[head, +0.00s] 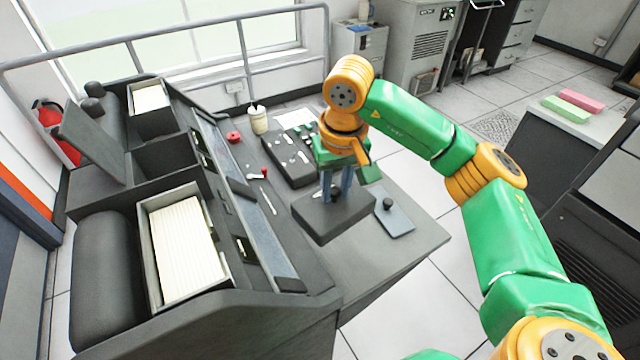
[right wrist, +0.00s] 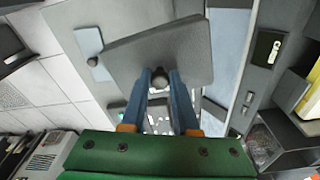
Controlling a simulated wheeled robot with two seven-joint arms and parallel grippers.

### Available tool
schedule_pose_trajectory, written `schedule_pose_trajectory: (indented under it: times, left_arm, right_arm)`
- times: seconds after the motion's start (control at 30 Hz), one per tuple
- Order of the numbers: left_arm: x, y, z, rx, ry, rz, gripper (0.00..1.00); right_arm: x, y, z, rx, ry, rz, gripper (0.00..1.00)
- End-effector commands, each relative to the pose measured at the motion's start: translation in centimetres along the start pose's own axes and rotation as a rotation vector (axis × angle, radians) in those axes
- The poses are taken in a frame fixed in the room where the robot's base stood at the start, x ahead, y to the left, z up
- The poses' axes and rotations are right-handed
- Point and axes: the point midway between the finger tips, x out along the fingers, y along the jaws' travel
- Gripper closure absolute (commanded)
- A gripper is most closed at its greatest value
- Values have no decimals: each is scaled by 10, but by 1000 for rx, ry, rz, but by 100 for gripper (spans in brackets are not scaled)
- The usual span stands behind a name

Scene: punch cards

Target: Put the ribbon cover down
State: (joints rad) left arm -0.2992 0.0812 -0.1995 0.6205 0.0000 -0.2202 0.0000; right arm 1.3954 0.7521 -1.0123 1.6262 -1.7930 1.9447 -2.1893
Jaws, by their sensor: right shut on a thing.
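The ribbon cover is a flat dark grey plate (head: 328,222) over the right part of the desk in the head view. It also shows in the right wrist view (right wrist: 190,48), slightly tilted in the picture. My right gripper (head: 335,188) is above it, its blue fingers shut on the cover's small dark knob. The fingertips (right wrist: 161,78) close around this knob in the right wrist view. I cannot tell whether the cover's underside touches the desk. My left gripper is out of view.
A blue-grey plate with a knob (head: 398,220) lies just right of the cover. A dark keypad unit (head: 284,160) stands behind it. The front right desk corner is bare.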

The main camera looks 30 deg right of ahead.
Motion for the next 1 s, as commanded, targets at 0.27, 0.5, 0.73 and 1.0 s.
schedule_pose_trajectory:
  times: [0.27, 0.5, 0.73, 1.0]
  left_arm:
    - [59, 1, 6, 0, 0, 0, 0]
    - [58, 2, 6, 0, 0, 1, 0]
    - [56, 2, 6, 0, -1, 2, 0]
    - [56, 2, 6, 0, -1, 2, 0]
  right_arm:
    - [79, 36, -6, 123, -1, 15, 100]
    - [126, 39, 0, 132, -4, 18, 100]
    - [170, 38, 6, 132, -1, 17, 100]
    - [176, 38, 5, 131, 3, 16, 100]
